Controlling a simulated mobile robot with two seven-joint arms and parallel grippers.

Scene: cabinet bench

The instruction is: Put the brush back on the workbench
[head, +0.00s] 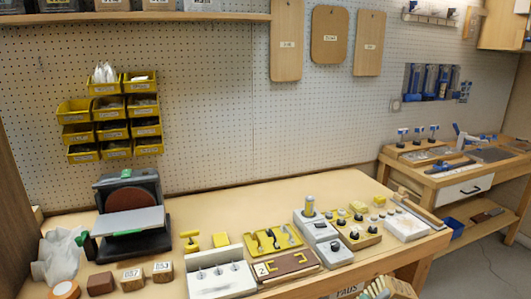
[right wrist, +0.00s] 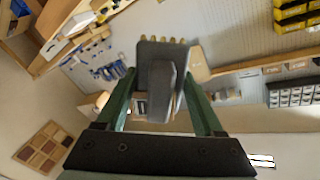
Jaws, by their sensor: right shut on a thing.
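My right gripper (right wrist: 160,98) has green fingers and shows in the right wrist view. It is shut on a dark grey thing with a row of short tan tufts along its far edge, which looks like the brush (right wrist: 163,62). The brush is held up in the air, clear of any surface in that view. The workbench (head: 210,220) runs across the head view, with a light wooden top. Neither of my grippers shows in the head view. My left gripper is in no view.
A disc sander (head: 130,215) stands at the bench's left, near wooden blocks (head: 132,279). Tool trays and a white peg block (head: 217,279) crowd the front middle and right. Bare top lies along the back.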

